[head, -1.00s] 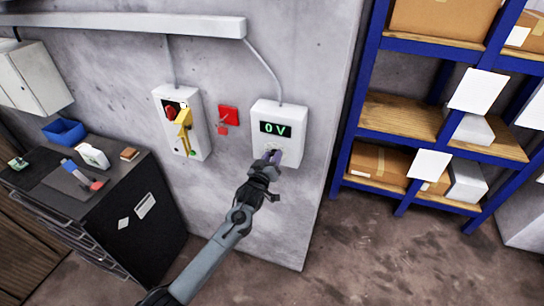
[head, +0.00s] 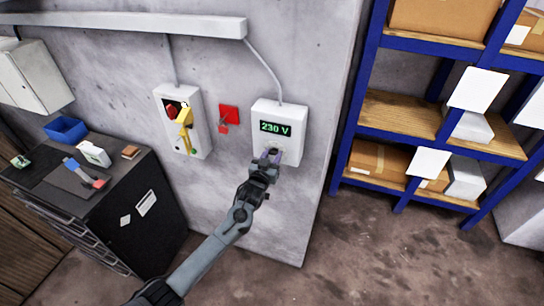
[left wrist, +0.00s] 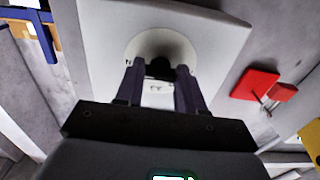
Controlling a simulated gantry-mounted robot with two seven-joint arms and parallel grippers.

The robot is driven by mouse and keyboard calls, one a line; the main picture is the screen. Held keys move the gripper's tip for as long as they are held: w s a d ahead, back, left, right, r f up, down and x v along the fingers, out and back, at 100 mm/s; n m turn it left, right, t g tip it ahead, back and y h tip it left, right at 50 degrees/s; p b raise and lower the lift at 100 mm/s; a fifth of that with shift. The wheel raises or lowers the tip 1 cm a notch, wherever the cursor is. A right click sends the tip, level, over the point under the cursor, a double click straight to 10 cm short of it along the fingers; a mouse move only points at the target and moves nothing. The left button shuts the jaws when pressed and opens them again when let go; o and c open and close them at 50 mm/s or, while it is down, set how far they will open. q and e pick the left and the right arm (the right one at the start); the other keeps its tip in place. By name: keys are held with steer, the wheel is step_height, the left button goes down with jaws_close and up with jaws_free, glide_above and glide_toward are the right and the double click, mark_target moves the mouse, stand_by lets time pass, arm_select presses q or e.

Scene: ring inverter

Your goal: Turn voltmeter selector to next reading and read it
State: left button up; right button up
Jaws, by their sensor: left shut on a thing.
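The voltmeter (head: 291,116) is a white box on the grey wall. Its dark display (head: 275,128) reads 230 V in green digits. My left gripper (head: 272,155) is at the lower part of the box and shut on the selector knob, which it mostly hides. In the left wrist view the fingers (left wrist: 159,75) close on the dark selector knob (left wrist: 160,66) in front of a pale round plate (left wrist: 143,49). The knob's exact position cannot be told. My right gripper is not in view.
Left of the voltmeter, a red plate (head: 229,113) and a white switch box (head: 201,138) with a red handle and yellow part are on the wall. A black cabinet (head: 137,214) stands at left, blue shelving (head: 345,140) at right. The floor between is clear.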

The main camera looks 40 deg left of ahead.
arm_select(q)
steer(key=o, duration=1)
steer(key=shift+o, duration=0.2)
steer(key=b+v, duration=0.1)
steer(key=v, duration=0.9)
steer(key=shift+s, duration=0.4)
steer(key=shift+d, duration=0.1)
